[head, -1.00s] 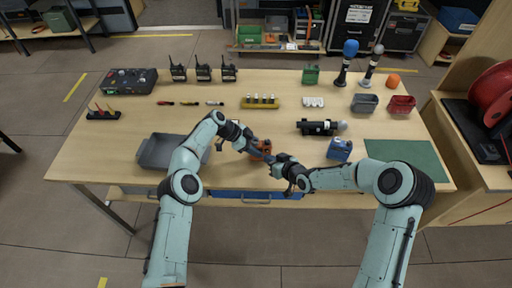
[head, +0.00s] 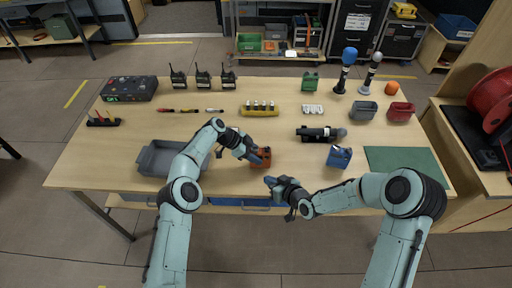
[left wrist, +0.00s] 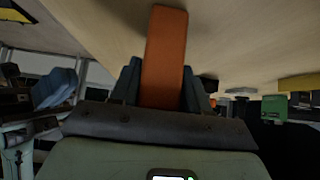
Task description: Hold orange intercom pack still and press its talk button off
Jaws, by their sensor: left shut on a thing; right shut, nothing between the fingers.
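The orange intercom pack (head: 260,160) stands on the table near its front edge, at the middle. My left gripper (head: 258,156) is shut on it from the left. In the left wrist view the pack (left wrist: 165,55) sits between the two dark fingers. Its talk button cannot be made out in either view. My right gripper (head: 271,182) is shut and empty, just in front and to the right of the pack, apart from it near the table's front edge.
A blue pack (head: 339,157), a black cylinder (head: 318,134) and a green mat (head: 378,153) are to the right. A yellow holder (head: 258,112) stands behind the pack. The table between is clear.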

